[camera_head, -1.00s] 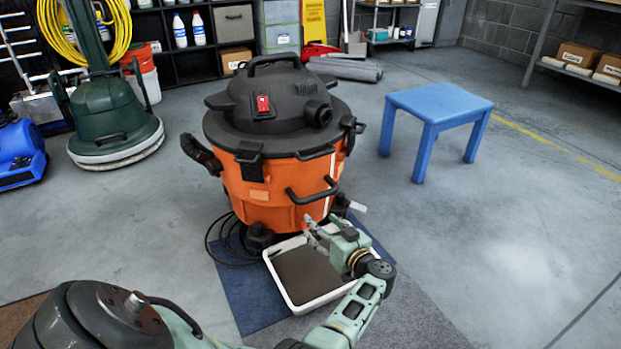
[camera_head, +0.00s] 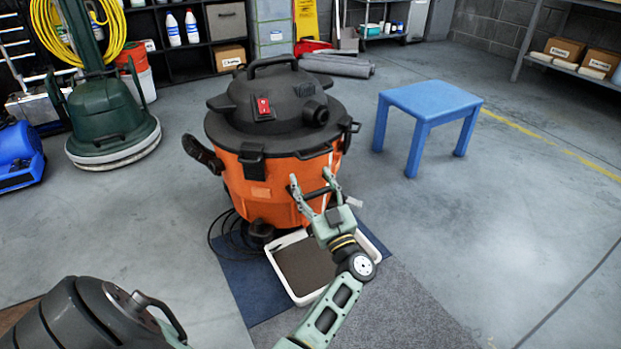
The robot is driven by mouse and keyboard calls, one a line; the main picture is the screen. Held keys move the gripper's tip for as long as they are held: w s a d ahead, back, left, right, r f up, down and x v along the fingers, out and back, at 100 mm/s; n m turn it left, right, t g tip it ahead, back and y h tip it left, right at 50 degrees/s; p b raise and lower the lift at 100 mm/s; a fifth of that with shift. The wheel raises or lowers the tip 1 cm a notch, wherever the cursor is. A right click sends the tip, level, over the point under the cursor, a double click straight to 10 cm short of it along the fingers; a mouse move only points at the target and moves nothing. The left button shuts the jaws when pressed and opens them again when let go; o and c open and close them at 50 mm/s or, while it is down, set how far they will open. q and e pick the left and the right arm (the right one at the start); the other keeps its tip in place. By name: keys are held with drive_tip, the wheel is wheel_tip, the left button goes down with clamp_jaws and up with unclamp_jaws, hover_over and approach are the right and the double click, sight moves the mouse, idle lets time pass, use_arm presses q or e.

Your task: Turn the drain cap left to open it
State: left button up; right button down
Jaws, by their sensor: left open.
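The orange shop vacuum (camera_head: 262,192) with a black lid stands upright on the floor. The drain cap cannot be made out clearly; a small pale piece (camera_head: 355,203) sticks out low on the vacuum's right side, just right of my gripper. My left gripper (camera_head: 310,176) is open, with its two fingers spread and pointing at the vacuum's lower front, near the black front handle. I cannot tell whether the fingers touch anything. My right gripper is out of view.
A white-rimmed tray (camera_head: 301,296) lies under my left gripper, on a blue mat (camera_head: 245,288). A black cable coils left of the vacuum's base. A blue stool (camera_head: 430,100) stands to the right, with open floor around it. A green floor machine (camera_head: 108,125) stands at left.

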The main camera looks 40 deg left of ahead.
use_arm(q)
drive_tip(key=shift+s+d+r+t, duration=0.15)
drive_tip(key=shift+s+r, duration=0.05)
drive_tip(key=shift+r, duration=0.25)
drive_tip(key=shift+s+d+r+t, duration=0.1)
drive_tip(key=shift+s+r+t, duration=0.1)
drive_tip(key=shift+r, duration=0.25)
drive_tip(key=shift+r, duration=0.1)
